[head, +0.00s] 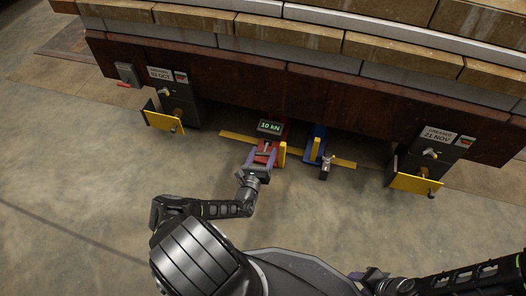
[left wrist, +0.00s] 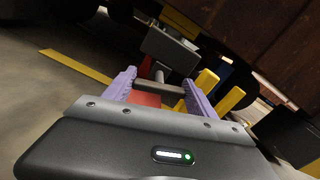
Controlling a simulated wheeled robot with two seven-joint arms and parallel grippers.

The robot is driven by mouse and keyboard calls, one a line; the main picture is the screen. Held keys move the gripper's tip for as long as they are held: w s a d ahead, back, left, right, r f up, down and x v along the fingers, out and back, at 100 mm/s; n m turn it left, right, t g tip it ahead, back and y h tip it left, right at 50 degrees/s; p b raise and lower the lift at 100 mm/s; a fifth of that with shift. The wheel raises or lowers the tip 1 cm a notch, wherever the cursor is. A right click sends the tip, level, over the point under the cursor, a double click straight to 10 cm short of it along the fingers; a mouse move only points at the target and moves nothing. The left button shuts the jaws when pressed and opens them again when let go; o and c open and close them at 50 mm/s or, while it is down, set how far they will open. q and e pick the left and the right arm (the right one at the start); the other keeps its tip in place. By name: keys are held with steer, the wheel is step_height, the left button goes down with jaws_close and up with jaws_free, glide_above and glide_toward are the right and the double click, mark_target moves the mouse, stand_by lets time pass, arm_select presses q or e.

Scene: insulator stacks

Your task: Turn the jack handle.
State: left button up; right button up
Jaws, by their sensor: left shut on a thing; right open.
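A red jack (head: 270,144) stands at the lower edge of the rusty beam, with a display box (head: 270,127) reading 10 kN. Its grey T-shaped handle (left wrist: 158,88) shows in the left wrist view, its crossbar between the purple fingers. My left gripper (head: 262,157) is shut on this handle; it also shows in the left wrist view (left wrist: 160,92). A blue jack (head: 319,132) stands to the right, with a small grey part (head: 326,167) in front of it. My right gripper (head: 366,276) is open, low in the head view, away from both jacks.
The rusty beam (head: 240,83) carries tan and white blocks. Dark housings with yellow plates (head: 163,122) (head: 414,183) stand on both sides. Yellow strips (head: 236,137) lie on the floor by the jacks. The concrete floor in front is mostly clear.

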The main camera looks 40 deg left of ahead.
arm_select(q)
steer(key=m+p, duration=0.3)
steer(key=m, duration=0.2)
steer(key=shift+r, duration=0.1)
steer(key=m, duration=0.3)
steer(key=shift+d, duration=0.1)
steer(key=shift+m+p, duration=0.35)
steer(key=shift+m, duration=0.95)
steer(key=o, duration=1.1)
